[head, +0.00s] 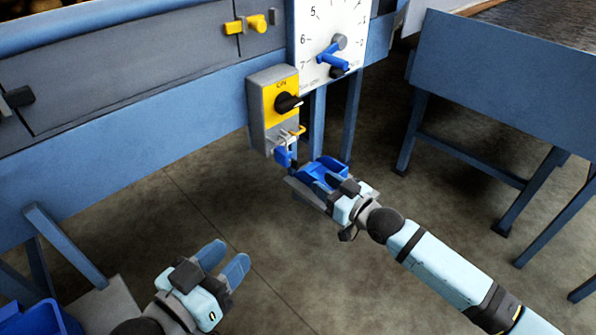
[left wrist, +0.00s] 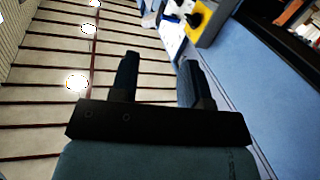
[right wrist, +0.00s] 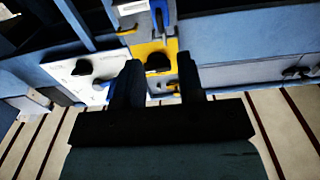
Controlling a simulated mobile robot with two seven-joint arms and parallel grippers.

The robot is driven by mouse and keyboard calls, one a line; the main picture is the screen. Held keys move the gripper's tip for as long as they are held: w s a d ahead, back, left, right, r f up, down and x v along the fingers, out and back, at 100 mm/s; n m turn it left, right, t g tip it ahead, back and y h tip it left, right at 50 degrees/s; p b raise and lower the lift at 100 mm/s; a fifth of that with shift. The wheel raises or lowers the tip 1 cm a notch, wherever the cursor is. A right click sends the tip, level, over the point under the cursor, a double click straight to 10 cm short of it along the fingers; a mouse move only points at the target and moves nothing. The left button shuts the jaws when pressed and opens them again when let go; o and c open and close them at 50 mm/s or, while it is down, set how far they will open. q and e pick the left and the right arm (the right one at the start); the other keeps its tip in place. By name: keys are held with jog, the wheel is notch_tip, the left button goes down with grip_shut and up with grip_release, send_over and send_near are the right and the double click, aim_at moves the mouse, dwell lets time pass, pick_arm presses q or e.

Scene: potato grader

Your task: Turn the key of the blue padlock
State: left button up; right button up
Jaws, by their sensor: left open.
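The blue padlock (head: 283,156) hangs from a metal hasp under the yellow-faced switch box (head: 258,112). In the right wrist view the padlock (right wrist: 161,16) seems to be the blue shape at the top, above the switch knob in that picture. I cannot make out its key clearly. My right gripper (head: 318,174) is just to the right of and below the padlock in the head view, apart from it. Its fingers (right wrist: 159,85) stand apart with nothing visible between them. My left gripper (head: 222,262) is open and empty, low over the floor; its fingers (left wrist: 157,80) are parted.
A white dial plate (head: 330,40) with a blue pointer stands above and right of the switch box. A yellow latch (head: 248,24) sits on the machine panel. A blue bin (head: 40,318) is at the lower left. A blue table (head: 500,90) stands at the right.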

aim_at(298, 166)
jog(key=b+x, duration=0.3)
jog(key=x, duration=0.5)
jog(key=shift+f, duration=0.2)
pick_arm(q)
jog(key=shift+w+a+r+m+t+h, duration=0.1)
jog(key=shift+w+a+m+t+h, duration=0.1)
jog(key=shift+w+a+m+t, duration=0.3)
jog(key=shift+w+a+r+m+t+h, duration=0.1)
jog(key=shift+w+m+t+h, duration=0.1)
jog(key=shift+w+m, duration=0.45)
pick_arm(e)
jog(key=shift+w+a+r, duration=0.1)
jog(key=shift+w+a, duration=0.35)
jog(key=shift+a, duration=0.05)
pick_arm(q)
jog(key=shift+s, duration=0.15)
pick_arm(e)
grip_shut()
